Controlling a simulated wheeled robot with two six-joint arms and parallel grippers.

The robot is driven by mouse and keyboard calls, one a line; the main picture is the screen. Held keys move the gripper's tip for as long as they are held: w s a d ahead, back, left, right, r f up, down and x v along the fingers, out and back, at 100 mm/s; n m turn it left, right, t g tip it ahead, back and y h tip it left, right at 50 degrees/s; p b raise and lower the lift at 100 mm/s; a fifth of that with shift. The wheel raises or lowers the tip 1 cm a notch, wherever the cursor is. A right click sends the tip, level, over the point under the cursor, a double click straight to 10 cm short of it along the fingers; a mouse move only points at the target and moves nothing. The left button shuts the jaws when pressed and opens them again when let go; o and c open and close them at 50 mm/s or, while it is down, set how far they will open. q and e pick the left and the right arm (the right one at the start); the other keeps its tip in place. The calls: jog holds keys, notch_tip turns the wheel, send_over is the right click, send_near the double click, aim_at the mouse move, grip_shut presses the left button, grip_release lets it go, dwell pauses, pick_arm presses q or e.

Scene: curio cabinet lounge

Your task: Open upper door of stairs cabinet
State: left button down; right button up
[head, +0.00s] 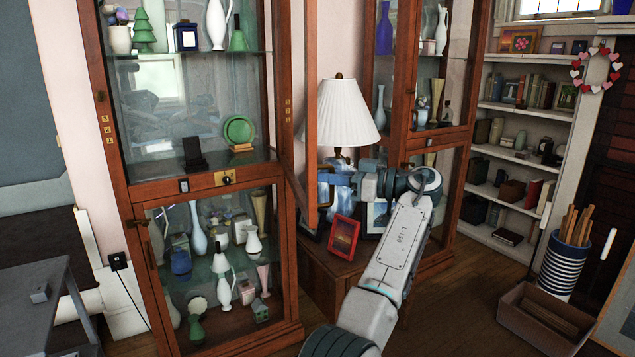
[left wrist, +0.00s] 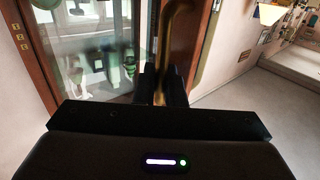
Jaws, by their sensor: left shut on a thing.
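The left glass-fronted wooden cabinet (head: 120,150) stands left of the lamp. Its upper door (head: 312,110) is swung out from the right side and shows nearly edge-on, so the upper compartment is open to view. My left gripper (head: 334,179) is at the lower outer edge of this door. In the left wrist view my fingers (left wrist: 163,85) are shut on the brass bar handle (left wrist: 168,40). The lower door (head: 222,262) of this cabinet is closed. I cannot tell what the stairs marking is. My right gripper is not in view.
A white-shaded lamp (head: 345,112) and a red picture frame (head: 343,237) stand on a low wooden stand (head: 318,268) close to my left arm. A second wooden cabinet (head: 400,75) is behind. A cardboard box (head: 515,305) is on the floor at right.

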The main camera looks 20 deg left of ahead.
pick_arm(q)
jog(key=shift+w+d+f+g, duration=0.1)
jog(key=shift+w+d+g, duration=0.3)
jog(key=shift+w+d, duration=0.4)
jog(key=shift+s+d, duration=0.15)
jog(key=c, duration=1.6)
grip_release()
